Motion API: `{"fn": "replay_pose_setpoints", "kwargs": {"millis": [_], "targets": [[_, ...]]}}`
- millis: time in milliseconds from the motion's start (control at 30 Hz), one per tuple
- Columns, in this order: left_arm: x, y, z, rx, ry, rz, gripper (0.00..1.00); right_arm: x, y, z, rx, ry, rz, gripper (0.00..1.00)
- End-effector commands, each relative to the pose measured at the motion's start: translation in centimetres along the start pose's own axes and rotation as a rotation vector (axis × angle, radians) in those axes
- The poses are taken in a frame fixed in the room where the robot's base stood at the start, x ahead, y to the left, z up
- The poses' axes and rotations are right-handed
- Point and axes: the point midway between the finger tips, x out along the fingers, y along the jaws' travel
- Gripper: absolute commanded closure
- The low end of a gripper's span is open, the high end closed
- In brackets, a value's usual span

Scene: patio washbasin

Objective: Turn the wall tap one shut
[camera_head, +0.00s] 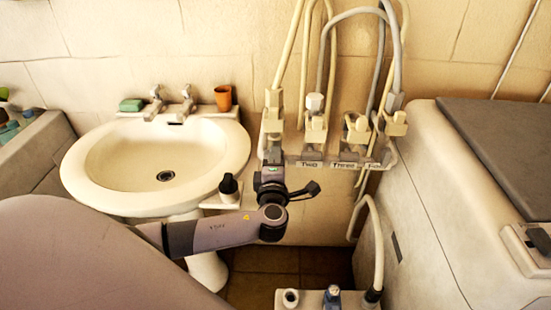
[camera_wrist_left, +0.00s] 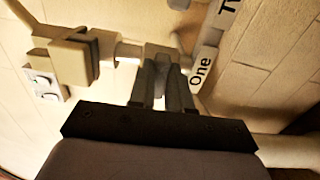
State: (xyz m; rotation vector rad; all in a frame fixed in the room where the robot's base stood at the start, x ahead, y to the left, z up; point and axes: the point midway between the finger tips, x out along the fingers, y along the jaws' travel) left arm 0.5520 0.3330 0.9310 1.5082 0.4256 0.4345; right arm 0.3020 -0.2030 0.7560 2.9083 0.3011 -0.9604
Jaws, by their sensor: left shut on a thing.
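Wall tap one (camera_head: 272,108) is the leftmost of a row of pale taps on the wall, with a hose rising from it. In the wrist view its pale blocky body (camera_wrist_left: 73,62) lies to the left, near the label "One" (camera_wrist_left: 200,72). My left gripper (camera_head: 270,148) reaches up to this tap from below. In the wrist view its two dark fingers (camera_wrist_left: 163,72) are shut on the tap's handle (camera_wrist_left: 160,52). The fingers partly hide the handle. My right gripper is in neither view.
Taps labelled Two (camera_head: 315,125) and Three (camera_head: 356,130) stand close to the right, with hanging hoses. A washbasin (camera_head: 95,185) is at the left. A pale cabinet (camera_head: 425,200) stands at the right. A small black-topped object (camera_head: 229,186) is just left of my wrist.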

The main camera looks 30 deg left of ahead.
Motion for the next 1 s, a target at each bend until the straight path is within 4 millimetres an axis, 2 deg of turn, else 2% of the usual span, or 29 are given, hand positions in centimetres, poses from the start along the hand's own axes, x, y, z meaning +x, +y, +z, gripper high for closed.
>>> {"fn": "replay_pose_setpoints", "kwargs": {"millis": [633,667,700,733,1000], "targets": [[-0.06,-0.15,0.01,0.040,-0.001,-0.002,1.00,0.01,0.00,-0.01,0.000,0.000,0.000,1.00],[-0.06,-0.16,0.01,0.040,-0.001,-0.002,0.72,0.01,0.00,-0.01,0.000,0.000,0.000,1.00],[-0.06,-0.15,0.01,0.040,-0.001,-0.002,0.59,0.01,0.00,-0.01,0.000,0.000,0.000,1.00],[-0.06,-0.15,0.01,0.039,-0.001,-0.002,0.56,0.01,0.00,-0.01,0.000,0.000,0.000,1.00],[-0.08,-0.07,0.03,0.036,-0.001,-0.001,0.56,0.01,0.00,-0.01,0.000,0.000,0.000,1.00]]}}
